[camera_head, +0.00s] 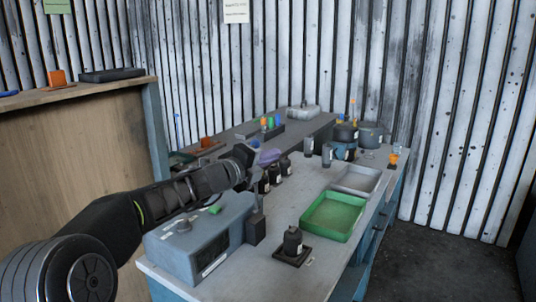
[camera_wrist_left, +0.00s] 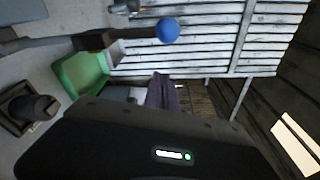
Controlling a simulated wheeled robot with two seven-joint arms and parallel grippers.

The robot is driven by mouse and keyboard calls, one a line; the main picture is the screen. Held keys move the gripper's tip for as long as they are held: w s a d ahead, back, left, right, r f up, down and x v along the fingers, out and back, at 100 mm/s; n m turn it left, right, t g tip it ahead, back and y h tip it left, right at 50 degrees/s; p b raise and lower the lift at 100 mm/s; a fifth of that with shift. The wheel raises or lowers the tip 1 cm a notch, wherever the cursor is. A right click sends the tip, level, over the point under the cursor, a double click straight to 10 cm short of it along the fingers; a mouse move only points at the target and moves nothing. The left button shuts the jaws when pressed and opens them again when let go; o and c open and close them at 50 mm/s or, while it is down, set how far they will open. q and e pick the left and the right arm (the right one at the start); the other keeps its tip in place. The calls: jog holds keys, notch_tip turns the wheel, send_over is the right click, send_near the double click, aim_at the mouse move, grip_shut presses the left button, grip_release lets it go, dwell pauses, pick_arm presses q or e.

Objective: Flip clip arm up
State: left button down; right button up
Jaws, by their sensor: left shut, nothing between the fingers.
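What I take for the clip arm is a grey rod with a dark block and a blue ball (camera_wrist_left: 168,30) at its end. In the left wrist view it runs from the left edge to the ball and seems to stand roughly upright from the table. In the head view the blue ball (camera_head: 255,143) shows just above my left gripper (camera_head: 268,157), and my wrist hides most of the rod. A dark block (camera_head: 256,229) stands below. My left gripper's fingers (camera_wrist_left: 163,95) are shut and empty, apart from the ball in the left wrist view. My right gripper is out of view.
A grey box (camera_head: 200,240) stands on the table under my left arm. A green tray (camera_head: 333,216) and a grey tray (camera_head: 358,180) lie to the right.

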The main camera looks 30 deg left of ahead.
pick_arm(q)
jog(key=v, duration=0.9)
jog(key=shift+a, duration=0.15)
jog(key=shift+f, duration=0.15)
